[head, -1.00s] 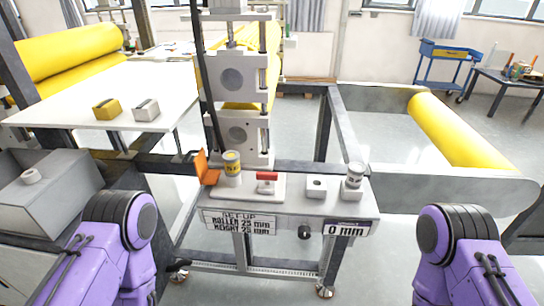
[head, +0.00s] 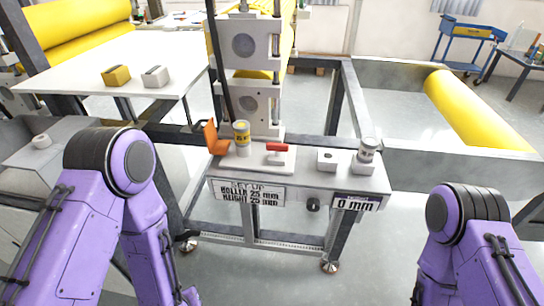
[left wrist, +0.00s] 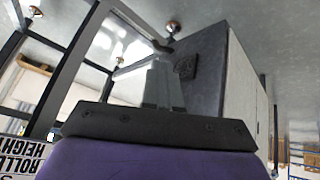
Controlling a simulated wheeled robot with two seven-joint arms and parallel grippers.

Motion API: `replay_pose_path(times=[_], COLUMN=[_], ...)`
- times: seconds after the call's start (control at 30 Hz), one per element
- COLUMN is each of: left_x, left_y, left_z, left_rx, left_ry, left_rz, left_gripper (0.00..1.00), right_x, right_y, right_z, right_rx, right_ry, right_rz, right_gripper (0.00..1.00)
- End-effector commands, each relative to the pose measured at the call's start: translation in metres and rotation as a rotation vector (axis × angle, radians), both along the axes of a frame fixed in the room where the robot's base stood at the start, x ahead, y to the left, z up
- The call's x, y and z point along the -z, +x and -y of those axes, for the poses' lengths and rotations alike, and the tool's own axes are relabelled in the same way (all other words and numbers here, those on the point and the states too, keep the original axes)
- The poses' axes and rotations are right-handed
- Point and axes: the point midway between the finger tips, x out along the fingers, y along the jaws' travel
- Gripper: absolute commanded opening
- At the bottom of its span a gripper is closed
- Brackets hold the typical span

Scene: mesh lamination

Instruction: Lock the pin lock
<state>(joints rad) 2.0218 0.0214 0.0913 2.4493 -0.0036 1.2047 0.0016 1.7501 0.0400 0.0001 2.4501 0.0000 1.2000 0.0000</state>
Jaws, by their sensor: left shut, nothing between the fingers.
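A red-handled pin (head: 278,148) sits on a pale base on the machine's front shelf; I take it for the pin lock, and cannot tell its exact lock state. Beside it on the left stand a yellow-and-grey cylinder (head: 242,139) and a raised orange flap (head: 216,138). In the left wrist view my left gripper (left wrist: 163,85) has its grey fingers together with nothing between them, in front of a dark box-like surface. In the head view my left arm is bent at the lower left, away from the pin. My right arm shows at the lower right; its gripper is out of view.
A small block with a hole (head: 327,157) and a grey cylinder (head: 367,151) stand right of the pin. The shelf carries a setup sign (head: 250,192) and a "0 mm" sign (head: 355,202). A dark knob (head: 313,204) sticks out in front. A white table (head: 130,55) stands left.

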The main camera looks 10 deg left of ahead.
Motion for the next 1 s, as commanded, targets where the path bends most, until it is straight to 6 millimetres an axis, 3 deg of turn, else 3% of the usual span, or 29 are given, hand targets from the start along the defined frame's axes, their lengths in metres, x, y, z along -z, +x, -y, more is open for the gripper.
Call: replay_pose_path(times=[0.03, 0.1, 0.2, 0.3, 0.4, 0.43, 0.63, 1.0], left_x=[-0.015, -0.051, -0.114, -0.184, -0.248, -0.258, -0.274, -0.274], left_y=[0.037, 0.077, 0.121, 0.142, 0.140, 0.137, 0.133, 0.134], left_z=[0.023, 0.055, 0.102, 0.148, 0.186, 0.193, 0.187, 0.187], left_rx=[0.031, 0.089, 0.197, 0.312, 0.412, 0.431, 0.455, 0.468], left_ry=[-0.034, -0.060, -0.058, -0.006, 0.104, 0.144, 0.354, 0.383], left_rz=[0.109, 0.254, 0.471, 0.692, 0.884, 0.913, 0.939, 0.934], left_gripper=[0.00, 0.00, 0.00, 0.00, 0.00, 0.00, 0.00, 0.00], right_x=[0.014, 0.022, 0.033, 0.044, 0.050, 0.050, 0.046, 0.046], right_y=[0.000, 0.000, 0.000, 0.000, 0.000, 0.000, 0.000, 0.000], right_z=[0.000, 0.000, 0.000, 0.000, 0.000, 0.000, 0.000, 0.000], right_rx=[0.000, 0.000, 0.000, 0.000, 0.000, 0.000, 0.000, 0.000], right_ry=[0.000, 0.000, 0.000, 0.000, 0.000, 0.000, 0.000, 0.000], right_rz=[0.000, 0.000, 0.000, 0.000, 0.000, 0.000, 0.000, 0.000], right_gripper=[0.41, 0.41, 0.41, 0.41, 0.41, 0.41, 0.41, 0.41])
